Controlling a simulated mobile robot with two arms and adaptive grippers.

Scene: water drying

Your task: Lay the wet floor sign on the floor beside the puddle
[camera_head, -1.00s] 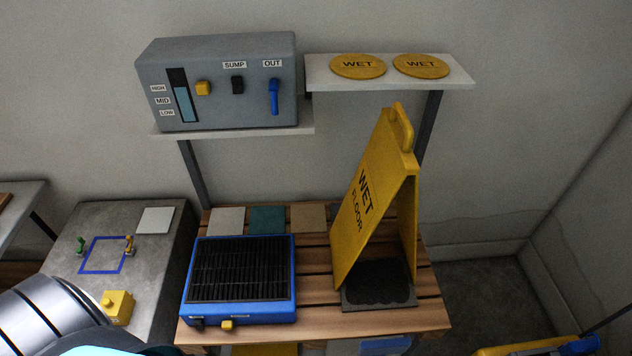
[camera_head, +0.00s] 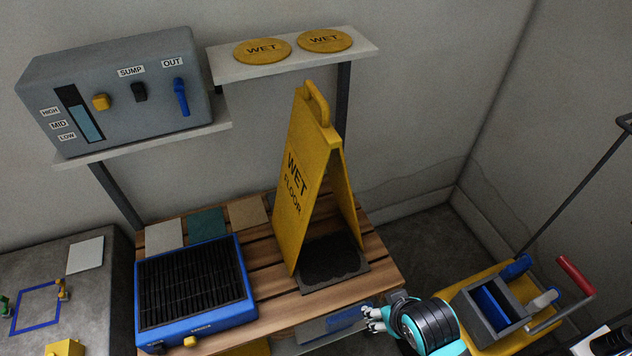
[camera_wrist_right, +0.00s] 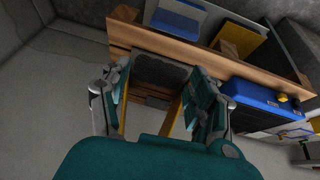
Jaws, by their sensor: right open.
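The yellow wet floor sign (camera_head: 292,193) stands upright as an A-frame, handle at the top, on a dark mat (camera_head: 333,281) on a slatted wooden table (camera_head: 387,272). My right gripper (camera_head: 371,319) is open and empty, low at the table's front right corner, apart from the sign. In the right wrist view the open fingers (camera_wrist_right: 158,98) frame the mat (camera_wrist_right: 163,72) and yellow strips that look like the sign's edges; the rest of the sign is hidden. My left gripper is out of view. I cannot make out a puddle.
A blue unit with a black grille (camera_head: 195,286) is left of the sign on the table. A grey control box (camera_head: 125,88) and a shelf with two yellow WET discs (camera_head: 262,51) are above. A yellow cart (camera_head: 462,297) stands right of my right gripper. Bare floor (camera_head: 425,240) shows behind.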

